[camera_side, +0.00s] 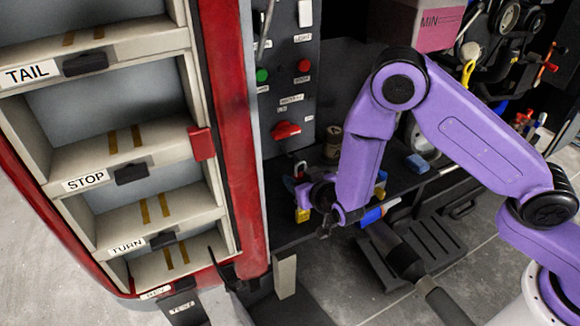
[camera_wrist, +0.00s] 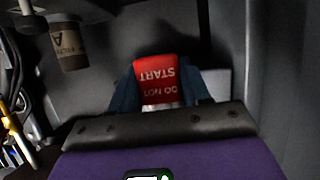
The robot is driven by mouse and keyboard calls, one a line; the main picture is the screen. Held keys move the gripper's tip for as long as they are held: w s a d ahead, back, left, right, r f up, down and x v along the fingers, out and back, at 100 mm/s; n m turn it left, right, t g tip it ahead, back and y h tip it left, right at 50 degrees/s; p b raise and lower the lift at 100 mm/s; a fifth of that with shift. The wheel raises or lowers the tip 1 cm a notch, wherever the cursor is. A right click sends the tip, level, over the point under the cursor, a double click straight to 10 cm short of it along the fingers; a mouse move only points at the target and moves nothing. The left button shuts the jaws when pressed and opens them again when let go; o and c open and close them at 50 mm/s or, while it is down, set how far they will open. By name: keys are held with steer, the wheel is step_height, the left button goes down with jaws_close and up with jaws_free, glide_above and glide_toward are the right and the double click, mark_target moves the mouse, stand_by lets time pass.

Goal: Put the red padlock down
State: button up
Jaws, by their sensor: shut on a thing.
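The red padlock (camera_wrist: 158,72) shows in the wrist view with white lettering, upside down, reading DO NOT START. A pale metal part shows at its lower edge. My gripper (camera_wrist: 170,92) is shut on it, with a dark blue finger on either side. In the side view my gripper (camera_side: 304,188) is low, over the dark shelf at the foot of the switch panel. A small red shape with a grey loop (camera_side: 300,170) shows by the fingers there; it is too small to tell whether the padlock touches anything.
The switch panel (camera_side: 289,100) with a red rotary handle (camera_side: 286,130) stands behind. A brown cup (camera_side: 333,142) is close by; it also shows in the wrist view (camera_wrist: 69,48). A blue block (camera_side: 417,164) lies right.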

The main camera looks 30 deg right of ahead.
steer(key=s, duration=1)
glide_above(276, 230)
step_height(276, 230, down, 12)
steer(key=shift+s+d+r, duration=0.1)
steer(key=shift+r, duration=0.05)
steer(key=shift+f, duration=1.65)
steer(key=shift+f, duration=0.15)
steer(key=o, duration=1.2)
